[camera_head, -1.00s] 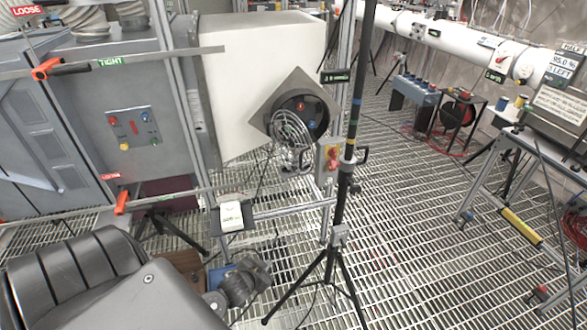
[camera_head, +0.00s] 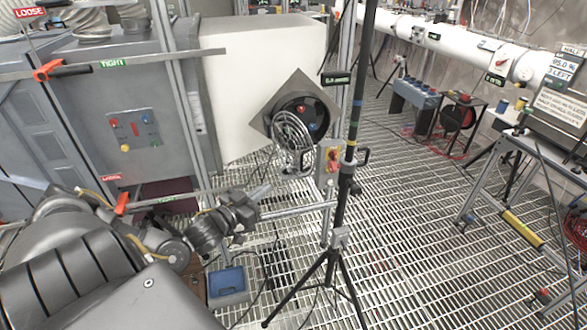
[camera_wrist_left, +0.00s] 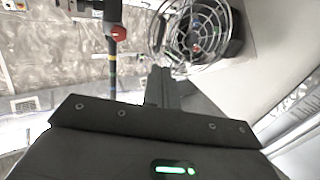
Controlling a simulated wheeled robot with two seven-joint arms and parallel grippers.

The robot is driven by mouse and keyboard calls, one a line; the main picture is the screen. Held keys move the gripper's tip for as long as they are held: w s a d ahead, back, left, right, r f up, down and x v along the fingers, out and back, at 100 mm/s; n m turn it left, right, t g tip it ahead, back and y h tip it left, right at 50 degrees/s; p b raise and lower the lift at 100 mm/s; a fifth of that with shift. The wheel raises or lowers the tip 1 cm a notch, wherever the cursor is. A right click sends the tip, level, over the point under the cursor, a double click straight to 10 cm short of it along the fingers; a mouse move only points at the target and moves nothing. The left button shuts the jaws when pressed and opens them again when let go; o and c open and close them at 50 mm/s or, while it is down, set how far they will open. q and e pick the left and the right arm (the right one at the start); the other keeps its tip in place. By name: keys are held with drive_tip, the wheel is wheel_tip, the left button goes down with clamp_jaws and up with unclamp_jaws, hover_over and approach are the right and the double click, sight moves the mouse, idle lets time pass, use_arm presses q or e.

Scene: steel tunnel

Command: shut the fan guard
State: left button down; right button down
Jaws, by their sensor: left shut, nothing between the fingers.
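The fan guard (camera_head: 292,142), a round wire cage, stands swung out from the dark round fan opening (camera_head: 303,112) in its grey square plate. The guard hangs low in front of the opening, not flush over it. My left gripper (camera_head: 264,190) is shut and empty, below and left of the guard, with a gap between them in the head view. In the left wrist view the shut fingers (camera_wrist_left: 161,82) point toward the guard (camera_wrist_left: 190,32), whose wires lie just beyond the fingertips. Whether they touch is unclear. My right gripper is in neither view.
A black tripod pole (camera_head: 348,160) stands just right of the fan. A yellow-and-red switch box (camera_head: 330,158) sits beside the guard. A steel rail (camera_head: 295,209) runs below it. A blue box (camera_head: 227,284) lies under my left arm.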

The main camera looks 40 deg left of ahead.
sight(301, 164)
use_arm(q)
drive_tip(key=w+p, duration=0.4)
drive_tip(key=w, duration=0.9)
drive_tip(key=shift+w, duration=0.3)
drive_tip(key=shift+w+d, duration=0.1)
drive_tip(key=shift+d, duration=0.05)
drive_tip(key=w+d+n+y+b, duration=0.1)
drive_tip(key=w+d+y+b, duration=0.1)
drive_tip(key=w, duration=0.7)
drive_tip(key=shift+d, duration=0.35)
